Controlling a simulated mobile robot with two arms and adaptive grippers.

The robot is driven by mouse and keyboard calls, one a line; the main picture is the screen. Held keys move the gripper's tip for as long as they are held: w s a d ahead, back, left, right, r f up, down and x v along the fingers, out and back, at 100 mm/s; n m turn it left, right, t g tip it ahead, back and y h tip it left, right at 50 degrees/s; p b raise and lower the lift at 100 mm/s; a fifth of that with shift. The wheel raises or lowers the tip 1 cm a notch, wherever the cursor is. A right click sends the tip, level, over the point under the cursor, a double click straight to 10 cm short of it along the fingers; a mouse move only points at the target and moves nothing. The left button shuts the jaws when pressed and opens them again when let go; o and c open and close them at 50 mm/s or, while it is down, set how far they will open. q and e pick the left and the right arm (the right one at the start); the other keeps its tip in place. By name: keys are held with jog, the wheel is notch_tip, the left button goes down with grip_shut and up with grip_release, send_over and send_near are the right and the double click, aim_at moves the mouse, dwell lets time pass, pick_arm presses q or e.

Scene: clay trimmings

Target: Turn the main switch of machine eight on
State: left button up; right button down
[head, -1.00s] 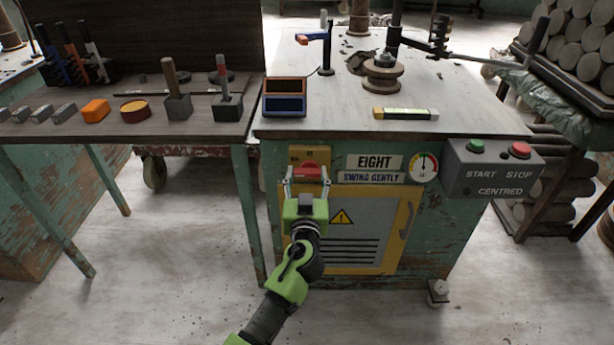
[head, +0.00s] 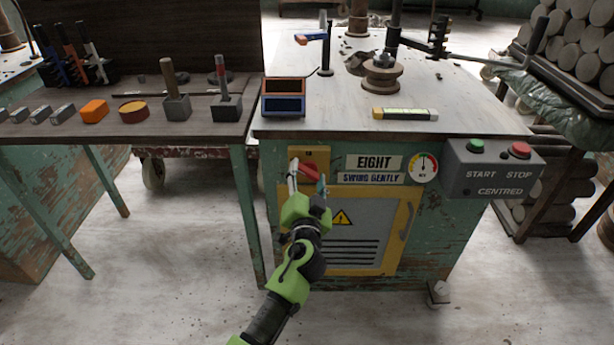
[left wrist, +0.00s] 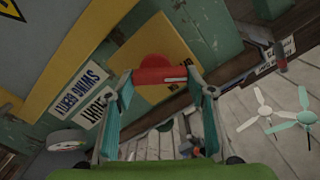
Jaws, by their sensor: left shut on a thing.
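The main switch, a red rotary handle (head: 306,171) on a yellow plate (head: 322,154), sits on the green front of machine eight, left of the EIGHT sign (head: 374,162). The handle is tilted in the head view, its right end lower. My left gripper (head: 308,177) has its fingers on either side of the handle and is shut on it. In the left wrist view the red handle (left wrist: 160,75) spans between the two fingertips, and the yellow plate (left wrist: 160,38) lies behind it. My right gripper is not in view.
A grey start/stop box (head: 492,170) juts from the machine's right corner. A dial gauge (head: 424,168) is right of the signs. A yellow-framed vented door (head: 352,240) is below. A side table (head: 60,130) with tools stands at left.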

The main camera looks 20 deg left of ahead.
pick_arm(q)
jog(key=m, duration=0.2)
jog(key=shift+d+m, duration=0.1)
jog(key=shift+m, duration=0.3)
jog(key=shift+m+p, duration=0.3)
jog(key=shift+m, duration=1.1)
jog(key=m+p, duration=0.1)
jog(key=m, duration=0.2)
jog(key=shift+w+d, duration=0.1)
jog(key=shift+d, duration=0.05)
jog(key=shift+d+f+m+p, duration=0.15)
jog(key=shift+m+p, duration=0.35)
jog(key=shift+m, duration=0.7)
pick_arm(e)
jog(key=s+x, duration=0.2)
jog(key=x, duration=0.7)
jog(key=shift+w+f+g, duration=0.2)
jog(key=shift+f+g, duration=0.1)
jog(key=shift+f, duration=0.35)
pick_arm(q)
jog(key=o, duration=1.1)
